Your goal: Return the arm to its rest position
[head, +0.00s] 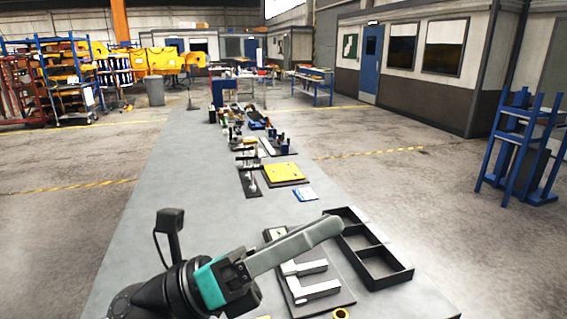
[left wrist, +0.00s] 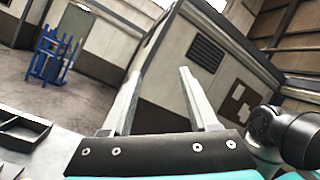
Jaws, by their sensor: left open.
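My left gripper (head: 295,248) reaches in from the lower left in the head view, raised above the workbench (head: 190,205). Its grey fingers point to the upper right. In the left wrist view the two fingers of the left gripper (left wrist: 157,98) stand apart with nothing between them, so it is open and empty. My right gripper is in neither view.
A dark tray with compartments (head: 395,277) lies right of the gripper. Silver castings (head: 318,290) rest on a dark board beside it, partly hidden by the gripper. A yellow plate (head: 284,173) and small tools lie farther along. The bench's left side is clear.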

